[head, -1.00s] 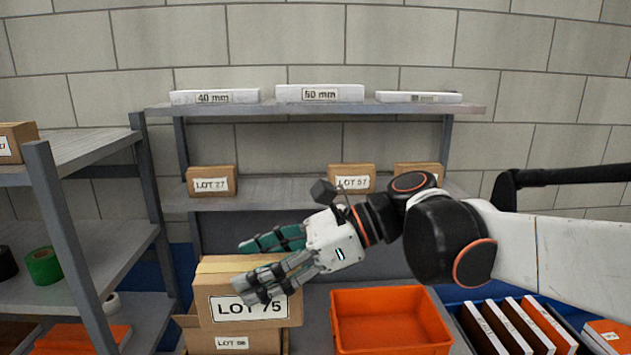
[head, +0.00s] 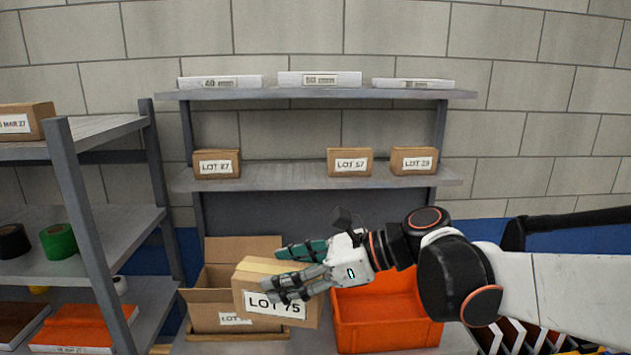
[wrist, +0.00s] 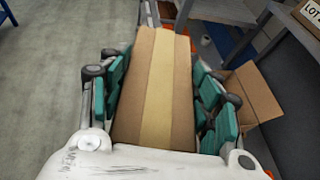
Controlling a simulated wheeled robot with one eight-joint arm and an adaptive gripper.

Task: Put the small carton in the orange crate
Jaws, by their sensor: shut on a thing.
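My gripper (head: 305,270) is shut on a small brown carton (head: 262,273) labelled LOT 75, with a paler tape strip along its top. In the wrist view the carton (wrist: 155,85) lies between the teal finger pads, which press its two sides. The held carton is in front of an open cardboard box (head: 215,290) and covers part of it. The orange crate (head: 385,333) stands just right of the carton and the box, and my arm hides part of its back. The visible part of its inside looks empty.
Three cartons stand on the middle shelf (head: 300,178) behind: LOT 27 (head: 216,163), LOT 57 (head: 349,161) and another (head: 414,160). White flat boxes (head: 320,79) lie on the top shelf. A rack (head: 85,230) stands left. Several flat panels (head: 510,335) stand right of the crate.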

